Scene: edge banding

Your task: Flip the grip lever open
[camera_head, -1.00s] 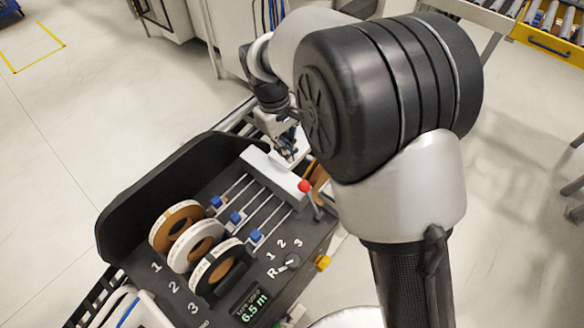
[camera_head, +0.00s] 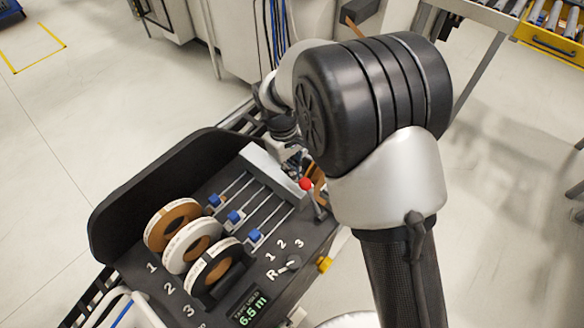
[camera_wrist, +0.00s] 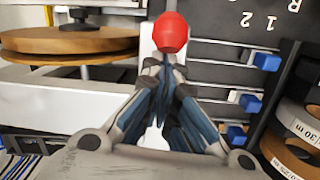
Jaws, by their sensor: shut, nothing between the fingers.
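The grip lever has a red ball knob (camera_head: 306,183) on a thin metal stem at the right edge of the black banding unit. In the head view the stem leans up and left. In the wrist view the red knob (camera_wrist: 171,32) is just beyond my fingertips, and the stem is hidden. My gripper (camera_wrist: 165,63) is shut and empty, its blue-grey fingers together, pointing at the knob. I cannot tell whether the tips touch it. In the head view my gripper (camera_head: 295,166) is small and partly hidden by my arm, just above and left of the knob.
Three band rolls (camera_head: 172,225) stand in numbered slots at the left of the unit. Blue clips (camera_head: 234,217) sit on parallel rods beside a pale block (camera_head: 262,162). A selector knob (camera_head: 293,262) and a display (camera_head: 247,308) are on the near side. Brown discs (camera_wrist: 70,40) lie left of the knob in the wrist view.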

